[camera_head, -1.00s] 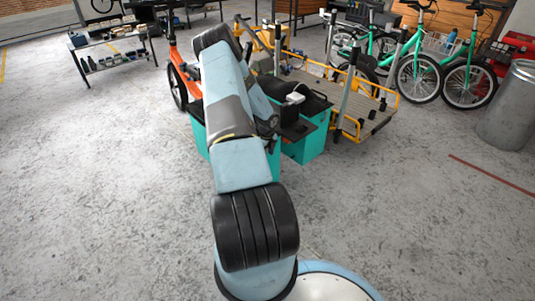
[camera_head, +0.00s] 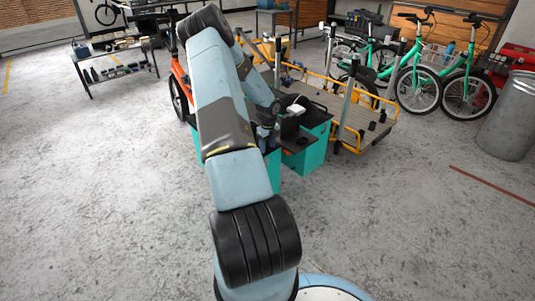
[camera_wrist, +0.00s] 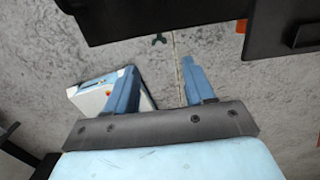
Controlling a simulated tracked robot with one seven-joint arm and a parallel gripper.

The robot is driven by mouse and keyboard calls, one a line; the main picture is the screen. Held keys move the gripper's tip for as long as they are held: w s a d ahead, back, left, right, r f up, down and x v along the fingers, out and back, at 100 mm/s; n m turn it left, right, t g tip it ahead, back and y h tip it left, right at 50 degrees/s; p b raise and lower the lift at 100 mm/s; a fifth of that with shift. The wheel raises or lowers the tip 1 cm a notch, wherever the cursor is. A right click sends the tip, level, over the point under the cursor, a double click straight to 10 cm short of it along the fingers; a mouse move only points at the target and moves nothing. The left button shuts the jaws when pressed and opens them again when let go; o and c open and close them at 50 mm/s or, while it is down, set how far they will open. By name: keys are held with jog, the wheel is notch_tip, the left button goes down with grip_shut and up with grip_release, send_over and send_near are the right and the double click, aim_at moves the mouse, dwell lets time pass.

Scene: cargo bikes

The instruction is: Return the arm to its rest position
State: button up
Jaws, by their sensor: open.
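My arm rises through the middle of the head view, bends at a black elbow joint near the top, and its forearm comes down toward the teal boxes (camera_head: 307,155). There my gripper is hard to make out in the head view, small and partly hidden among dark parts. In the wrist view my gripper (camera_wrist: 158,68) shows two blue fingers spread apart.
Dark panels (camera_wrist: 150,14) cross the top of the wrist view. A cargo bike deck (camera_head: 350,118) with yellow rails stands right of the arm. A white box (camera_head: 296,109) lies near the forearm. Green bikes (camera_head: 440,80) and a metal bin (camera_head: 510,118) stand right. The near floor is clear.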

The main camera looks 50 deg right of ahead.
jog(key=shift+r, duration=0.7)
jog(key=w+a+r+n+t, duration=0.1)
jog(key=w+a+r+n, duration=0.3)
jog(key=a+r, duration=0.4)
jog(key=w+a+r+n+t, duration=0.1)
jog(key=w+a+r+n, duration=0.4)
jog(key=r, duration=0.5)
jog(key=s+a+r+n+y, duration=0.2)
jog(key=a+r+n, duration=0.6)
jog(key=a+r, duration=0.85)
jog(key=s+a+r+n+t, duration=0.1)
jog(key=s+a+r+n, duration=0.35)
jog(key=a, duration=0.35)
jog(key=s+a+r+n+t, duration=0.1)
jog(key=s+a+r+n, duration=0.35)
jog(key=a, duration=0.25)
jog(key=s+a+r+n+h, duration=0.1)
jog(key=s+a+n, duration=0.3)
jog(key=s+n, duration=0.2)
jog(key=s+a+r+n+t+h, duration=0.1)
jog(key=s+a+n, duration=0.4)
jog(key=s, duration=0.4)
jog(key=shift+a+r+n, duration=0.15)
jog(key=shift+r+n, duration=0.25)
